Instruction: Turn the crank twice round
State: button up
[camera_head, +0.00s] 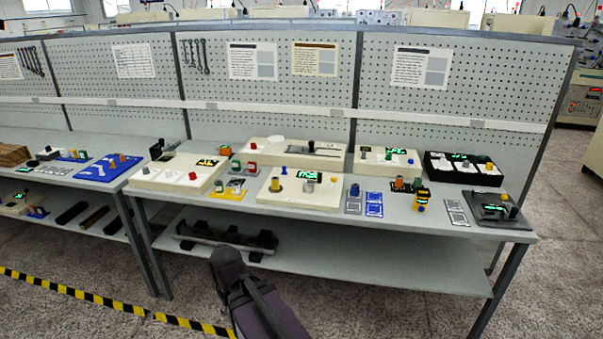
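No crank can be made out for certain at this size. A dark grey unit (499,209) at the right front corner of the bench carries upright posts, a dark knob and a small green display, and one of its parts may be a crank. A dark lever or bar (325,151) also lies on top of the long cream box (290,156) at the back. A dark part of my arm rises from the bottom edge, in front of the bench and apart from these units. My gripper's fingers do not show.
A lower shelf (370,265) bears a dark rail (225,238). A pegboard (300,90) stands behind. Yellow-black tape (110,303) crosses the floor.

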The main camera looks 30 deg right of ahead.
aim_at(308, 185)
jog(key=u, duration=0.05)
jog(key=i, duration=1.2)
jog(key=z, duration=0.45)
